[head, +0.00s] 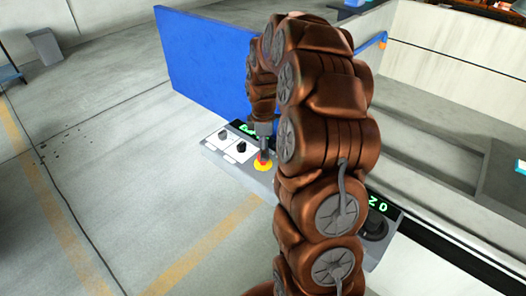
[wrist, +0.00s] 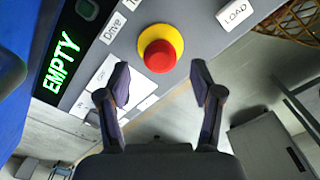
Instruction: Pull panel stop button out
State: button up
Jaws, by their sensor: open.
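The stop button (wrist: 160,56) is a red mushroom head on a yellow round base, on the grey control panel (wrist: 205,45). In the wrist view it sits at top centre, just beyond and between my fingertips. My gripper (wrist: 160,84) is open, with one finger on each side of the button's line and nothing between them. In the head view the button (head: 262,161) shows right below my gripper (head: 264,150), partly covered by it. I cannot tell whether the button is pressed in or out.
A "LOAD" key (wrist: 235,14) lies right of the button in the wrist view, and a green "EMPTY" display (wrist: 61,62) left. In the head view black knobs (head: 241,146) sit left of the button. A blue board (head: 205,62) stands behind the panel.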

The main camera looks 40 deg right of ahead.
jog(key=shift+f, duration=1.3)
grip_shut()
